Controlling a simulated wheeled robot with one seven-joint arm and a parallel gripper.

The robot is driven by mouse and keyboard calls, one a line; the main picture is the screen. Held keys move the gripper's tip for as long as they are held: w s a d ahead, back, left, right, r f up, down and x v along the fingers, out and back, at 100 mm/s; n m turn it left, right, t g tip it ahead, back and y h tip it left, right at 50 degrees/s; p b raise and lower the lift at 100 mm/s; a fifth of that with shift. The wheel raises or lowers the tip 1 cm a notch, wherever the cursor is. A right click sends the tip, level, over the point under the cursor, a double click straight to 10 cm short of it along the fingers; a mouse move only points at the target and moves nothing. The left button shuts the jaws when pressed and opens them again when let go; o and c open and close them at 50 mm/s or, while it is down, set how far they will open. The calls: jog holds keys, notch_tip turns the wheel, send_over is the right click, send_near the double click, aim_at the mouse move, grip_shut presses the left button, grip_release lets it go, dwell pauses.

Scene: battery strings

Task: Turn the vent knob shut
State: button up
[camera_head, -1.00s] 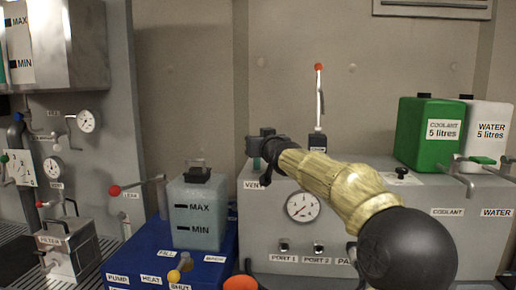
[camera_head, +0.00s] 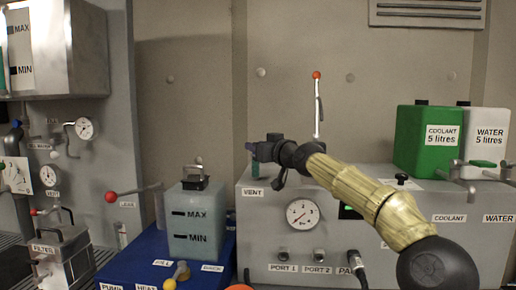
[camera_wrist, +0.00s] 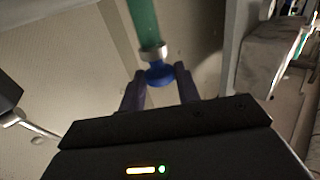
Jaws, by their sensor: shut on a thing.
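The vent knob (camera_wrist: 160,75) is a blue knob under a metal collar and a green tube in the wrist view. My gripper (camera_wrist: 161,82) has its two dark fingers on either side of the knob and is shut on it. In the head view my gripper (camera_head: 258,152) is at the top left corner of the grey panel box, above the VENT label (camera_head: 252,192). A bit of the green tube (camera_head: 255,166) shows just below it. The knob itself is hidden there, and its turn angle cannot be told.
A gauge (camera_head: 302,213) and two ports sit on the grey box (camera_head: 270,235) below my arm. A red-tipped lever (camera_head: 317,105) stands behind. A green coolant can (camera_head: 427,142) and a white water can (camera_head: 486,135) stand right. A MAX/MIN tank (camera_head: 195,220) is at left.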

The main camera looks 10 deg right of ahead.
jog(key=shift+d+r+n+y, duration=0.15)
jog(key=shift+r+n+y, duration=0.05)
jog(key=shift+n+y, duration=0.25)
jog(key=shift+w+n+g+y+p, duration=0.1)
jog(key=shift+n+g+y+p, duration=0.25)
jog(key=shift+g+y+p, duration=0.35)
jog(key=n+g+y+p, duration=0.1)
jog(key=p, duration=0.1)
jog(key=n+y+p, duration=0.1)
jog(key=y, duration=0.1)
jog(key=shift+w+d+r+g+p, duration=0.1)
jog(key=shift+d+r+g+p, duration=0.1)
jog(key=shift+g+p, duration=0.2)
jog(key=shift+f+n+g+y+p, duration=0.2)
jog(key=shift+n+g+y+p, duration=0.6)
jog(key=shift+n+p, duration=0.15)
jog(key=shift+f, duration=0.1)
jog(key=o, duration=0.9)
jog(key=shift+f, duration=0.1)
